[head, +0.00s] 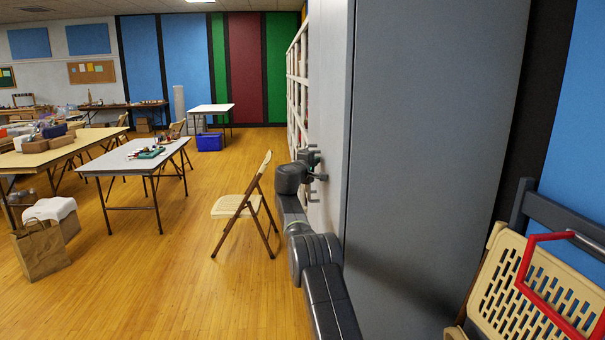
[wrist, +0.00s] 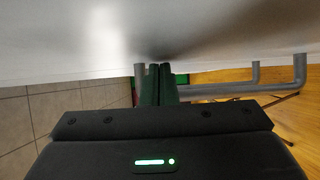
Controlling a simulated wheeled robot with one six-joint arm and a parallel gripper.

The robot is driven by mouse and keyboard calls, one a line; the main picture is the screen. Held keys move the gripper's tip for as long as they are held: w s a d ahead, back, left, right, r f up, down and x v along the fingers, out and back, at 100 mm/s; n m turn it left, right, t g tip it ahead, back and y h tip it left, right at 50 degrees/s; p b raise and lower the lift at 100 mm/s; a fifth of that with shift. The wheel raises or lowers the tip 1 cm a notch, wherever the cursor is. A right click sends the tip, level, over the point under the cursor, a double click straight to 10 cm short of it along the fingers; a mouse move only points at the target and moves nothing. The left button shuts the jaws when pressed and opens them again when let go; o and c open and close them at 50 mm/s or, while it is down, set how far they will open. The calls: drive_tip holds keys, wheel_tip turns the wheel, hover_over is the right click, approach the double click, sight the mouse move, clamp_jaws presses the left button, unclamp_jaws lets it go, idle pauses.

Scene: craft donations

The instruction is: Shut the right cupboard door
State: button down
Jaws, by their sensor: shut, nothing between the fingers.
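The tall grey cupboard (head: 430,150) fills the right half of the head view, its side panel facing me. Its pale front, with the door surface (head: 330,60), shows as a narrow, steeply angled strip. I cannot tell how far the right door stands open. My gripper (head: 312,166) is at the front, beside grey handle bars, partly hidden by my arm. In the wrist view my gripper (wrist: 157,72) is shut and empty, its fingertips at or very near the pale door surface (wrist: 80,40). A grey bar handle (wrist: 215,90) lies to the right of the fingers.
A beige folding chair (head: 240,203) stands left of my arm. A table (head: 125,163) with craft items and a paper bag (head: 40,250) are farther left. Folded chairs (head: 530,280) lean at the right wall. The wooden floor between chair and tables is clear.

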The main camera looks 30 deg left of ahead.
drive_tip(key=s+b, duration=0.8)
drive_tip(key=s, duration=0.5)
drive_tip(key=shift+s+d, duration=0.15)
drive_tip(key=shift+s, duration=0.05)
drive_tip(key=shift+w, duration=0.1)
drive_tip(key=w+p, duration=0.8)
drive_tip(key=w, duration=0.5)
drive_tip(key=shift+p, duration=0.4)
